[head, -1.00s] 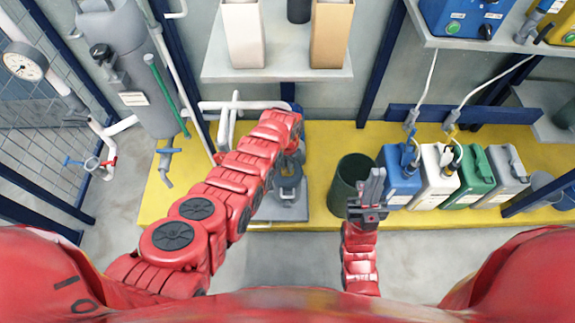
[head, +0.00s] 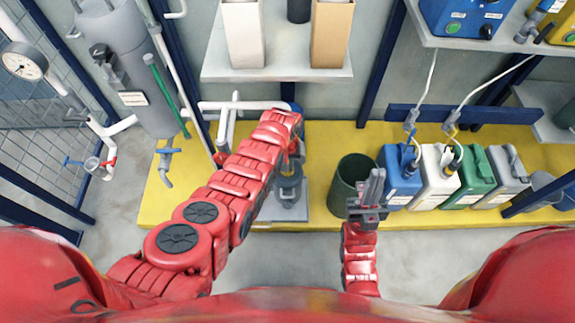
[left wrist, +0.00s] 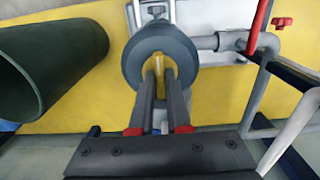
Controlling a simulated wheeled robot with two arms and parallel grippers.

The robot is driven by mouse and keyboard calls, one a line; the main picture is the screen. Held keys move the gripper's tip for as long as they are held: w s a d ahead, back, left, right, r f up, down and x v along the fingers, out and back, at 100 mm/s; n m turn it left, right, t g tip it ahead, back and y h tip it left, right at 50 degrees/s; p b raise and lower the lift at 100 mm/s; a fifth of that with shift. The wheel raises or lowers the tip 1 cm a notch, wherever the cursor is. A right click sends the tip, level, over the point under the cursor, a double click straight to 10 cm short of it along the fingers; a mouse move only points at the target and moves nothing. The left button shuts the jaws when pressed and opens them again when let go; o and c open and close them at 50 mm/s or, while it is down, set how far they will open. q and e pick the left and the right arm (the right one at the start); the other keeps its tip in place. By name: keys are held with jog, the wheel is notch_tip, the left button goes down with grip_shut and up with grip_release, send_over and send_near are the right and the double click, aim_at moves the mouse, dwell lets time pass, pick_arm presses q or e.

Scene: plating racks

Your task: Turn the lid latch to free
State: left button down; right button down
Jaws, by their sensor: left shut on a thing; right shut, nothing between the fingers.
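A round grey housing with a dark ring-shaped rim (left wrist: 133,65) stands over the yellow platform in the left wrist view; its lower part (head: 288,190) shows in the head view below my left arm. My left gripper (left wrist: 158,74) reaches over the rim and is shut on a small pale latch (left wrist: 158,64) at its middle. The fingers hide most of the latch, so its angle is hard to tell. In the head view my forearm covers the left gripper. My right gripper (head: 373,188) is shut and empty, in front of the dark green bin (head: 341,190).
Pale pipes (left wrist: 288,130) with a red valve handle (left wrist: 282,22) run close beside the housing. The green bin also stands on its other side. Blue, white, green and grey canisters (head: 475,175) line the platform at right. A shelf (head: 277,73) with two boxes is above.

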dwell(0.5)
pick_arm(q)
jog(key=c, duration=0.9)
grip_release()
jog(key=shift+w+r+p, duration=0.1)
jog(key=shift+r+p, duration=0.25)
jog(key=shift+r, duration=0.25)
jog(key=shift+r+p, duration=0.75)
jog(key=shift+r, duration=2.4)
